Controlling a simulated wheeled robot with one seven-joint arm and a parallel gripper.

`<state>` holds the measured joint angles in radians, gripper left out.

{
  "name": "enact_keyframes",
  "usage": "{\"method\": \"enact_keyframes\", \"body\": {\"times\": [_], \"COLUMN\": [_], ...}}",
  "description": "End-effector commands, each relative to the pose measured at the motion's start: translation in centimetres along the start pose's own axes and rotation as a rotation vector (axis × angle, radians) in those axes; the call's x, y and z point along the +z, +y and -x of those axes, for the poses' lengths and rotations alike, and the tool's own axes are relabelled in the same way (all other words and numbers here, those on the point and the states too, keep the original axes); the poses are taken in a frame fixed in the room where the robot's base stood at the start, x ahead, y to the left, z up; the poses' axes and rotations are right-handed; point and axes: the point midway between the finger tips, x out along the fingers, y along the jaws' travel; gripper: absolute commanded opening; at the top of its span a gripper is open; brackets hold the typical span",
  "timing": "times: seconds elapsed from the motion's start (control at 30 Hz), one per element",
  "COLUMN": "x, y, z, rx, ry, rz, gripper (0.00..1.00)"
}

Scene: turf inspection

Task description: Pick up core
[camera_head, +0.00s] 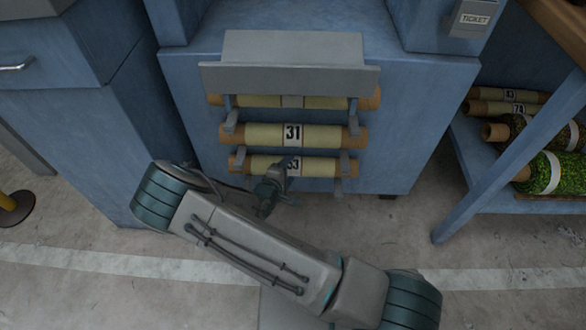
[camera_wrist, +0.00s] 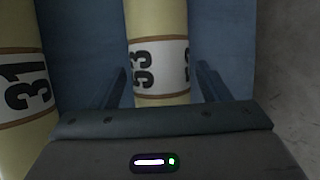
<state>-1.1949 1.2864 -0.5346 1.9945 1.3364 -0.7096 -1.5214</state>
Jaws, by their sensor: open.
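Several cardboard cores with pale yellow wrapping rest in a rack on the blue cabinet front. The core labelled 31 (camera_head: 320,134) is in the middle, and the core labelled 53 (camera_head: 319,167) is the lowest in view. My gripper (camera_head: 284,172) is in front of the lowest core and partly covers its label. In the wrist view the 53 core (camera_wrist: 158,25) passes between the two open fingers (camera_wrist: 163,85), with nothing gripped. Whether the fingers touch it cannot be told. The 31 core (camera_wrist: 18,130) shows at the left of that view.
The rack's grey hooks (camera_head: 231,122) hold the core ends, and a grey cover (camera_head: 290,80) overhangs the top core. At right, a shelf holds several rolls, one with green turf (camera_head: 560,172). Open concrete floor (camera_head: 90,290) lies below left.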

Motion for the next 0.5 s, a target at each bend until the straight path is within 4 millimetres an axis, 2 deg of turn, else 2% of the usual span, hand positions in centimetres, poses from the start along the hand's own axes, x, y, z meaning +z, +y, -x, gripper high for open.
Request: {"method": "enact_keyframes", "body": {"times": [0.03, 0.1, 0.33, 0.37, 0.5], "x": [0.02, 0.0, 0.03, 0.03, 0.03], "y": [-0.37, -0.21, 0.02, 0.02, 0.01], "z": [-1.07, -1.72, -1.86, -1.86, -1.84], "rx": [0.0, 0.001, 0.0, 0.0, 0.0], "ry": [-0.002, -0.001, 0.0, 0.0, 0.0], "rz": [-0.001, -0.001, 0.0, 0.0, 0.0], "gripper": [0.7, 0.7, 0.7, 0.64, 0.26]}}
